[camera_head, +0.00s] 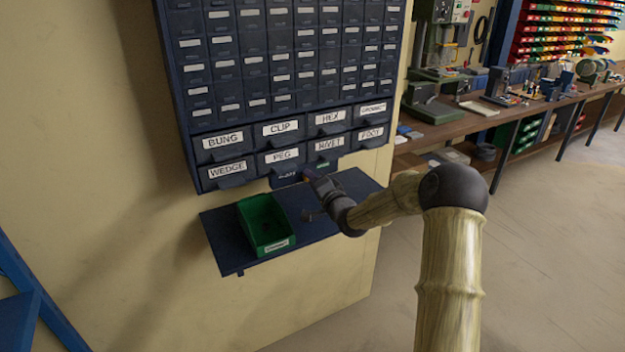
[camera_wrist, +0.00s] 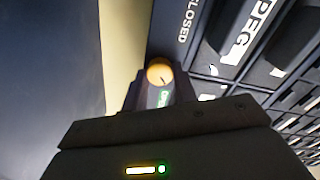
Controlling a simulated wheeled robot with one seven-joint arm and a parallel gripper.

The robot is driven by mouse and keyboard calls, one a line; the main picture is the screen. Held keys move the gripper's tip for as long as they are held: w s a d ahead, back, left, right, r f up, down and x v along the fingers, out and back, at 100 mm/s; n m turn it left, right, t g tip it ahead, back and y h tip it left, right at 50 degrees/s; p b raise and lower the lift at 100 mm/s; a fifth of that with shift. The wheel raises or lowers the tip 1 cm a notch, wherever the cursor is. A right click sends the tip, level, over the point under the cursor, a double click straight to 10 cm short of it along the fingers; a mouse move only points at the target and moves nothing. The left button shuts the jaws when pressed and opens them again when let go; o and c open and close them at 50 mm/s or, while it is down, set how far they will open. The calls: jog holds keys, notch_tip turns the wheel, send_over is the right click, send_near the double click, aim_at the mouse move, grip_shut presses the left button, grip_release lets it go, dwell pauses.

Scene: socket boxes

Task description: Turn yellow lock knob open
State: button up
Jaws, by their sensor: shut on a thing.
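The yellow lock knob (camera_wrist: 158,72) is a small round knob with a dark mark on its face. It shows in the wrist view beside a dark blue panel with the white word CLOSED, and a green label, partly hidden, lies just below it. My gripper (camera_wrist: 160,88) is at the knob and shut on it; the jaws cover part of its sides. In the head view my gripper (camera_head: 314,181) reaches in from the right to the small lock panel (camera_head: 285,176) under the drawers. The knob is mostly hidden there.
A blue drawer cabinet (camera_head: 279,112) with labelled drawers such as PEG and RIVET hangs on the wall above. A blue shelf (camera_head: 228,254) below holds a green bin (camera_head: 262,224). A workbench (camera_head: 470,125) with tools stands at the right. The floor at the right is clear.

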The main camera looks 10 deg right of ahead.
jog(key=shift+f+m, duration=0.1)
jog(key=shift+m, duration=1.4)
jog(key=o, duration=1)
jog(key=shift+s, duration=0.1)
jog(key=b+v, duration=0.2)
jog(key=v, duration=1.5)
jog(key=shift+s, duration=0.1)
